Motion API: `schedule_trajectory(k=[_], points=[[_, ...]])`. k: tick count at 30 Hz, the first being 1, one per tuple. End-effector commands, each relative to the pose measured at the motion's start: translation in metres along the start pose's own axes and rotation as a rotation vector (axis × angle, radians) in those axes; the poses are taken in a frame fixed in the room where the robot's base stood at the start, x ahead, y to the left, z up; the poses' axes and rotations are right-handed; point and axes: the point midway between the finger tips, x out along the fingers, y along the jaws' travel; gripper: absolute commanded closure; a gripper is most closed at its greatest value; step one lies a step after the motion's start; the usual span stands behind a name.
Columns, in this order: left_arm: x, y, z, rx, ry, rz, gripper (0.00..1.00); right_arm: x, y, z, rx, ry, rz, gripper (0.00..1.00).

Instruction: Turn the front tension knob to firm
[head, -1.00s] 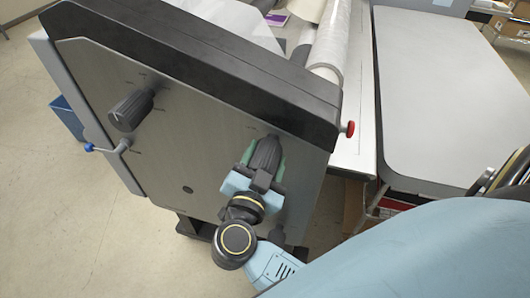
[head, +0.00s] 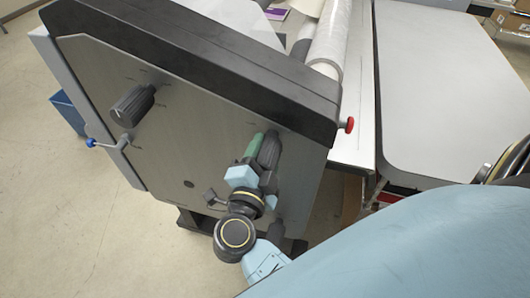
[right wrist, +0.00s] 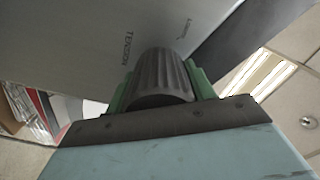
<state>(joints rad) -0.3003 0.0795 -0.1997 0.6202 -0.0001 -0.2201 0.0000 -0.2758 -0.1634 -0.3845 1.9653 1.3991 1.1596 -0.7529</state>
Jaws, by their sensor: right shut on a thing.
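The front tension knob (head: 269,151) is a dark ribbed knob on the grey side panel, at the panel's right part in the head view. My right gripper (head: 258,152) is shut on it, with a green pad showing at its left side. In the right wrist view the ribbed knob (right wrist: 162,74) sits between the two green pads of the gripper (right wrist: 160,88). The word TENSION shows on the panel beside it. The gripper covers part of the knob, and its setting marks are too small to read. My left gripper is not in view.
A second dark knob (head: 133,104) is at the panel's left, above a small blue-tipped lever (head: 108,143). A red button (head: 349,125) sticks out at the machine's right edge. A grey table (head: 450,95) stands to the right. Floor is open at left.

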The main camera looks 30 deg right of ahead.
Motion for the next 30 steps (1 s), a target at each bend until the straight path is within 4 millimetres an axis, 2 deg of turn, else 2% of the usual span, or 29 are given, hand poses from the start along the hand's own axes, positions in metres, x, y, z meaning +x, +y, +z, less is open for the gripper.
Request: schedule_trajectory(k=[11,12,17,26,30], points=[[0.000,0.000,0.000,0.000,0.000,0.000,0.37,-0.001,0.002,0.001,0.002,-0.003,0.003,0.69],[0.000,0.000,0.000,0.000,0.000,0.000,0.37,-0.001,0.002,0.001,0.002,-0.003,0.003,0.45],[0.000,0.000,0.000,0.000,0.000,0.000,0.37,-0.001,0.001,0.001,0.002,-0.002,0.002,0.25],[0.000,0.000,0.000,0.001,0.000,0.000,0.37,0.000,-0.001,-0.001,0.004,-0.001,0.001,0.25],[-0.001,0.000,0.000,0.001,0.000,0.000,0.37,0.000,-0.013,-0.008,0.008,0.000,0.003,0.25]])
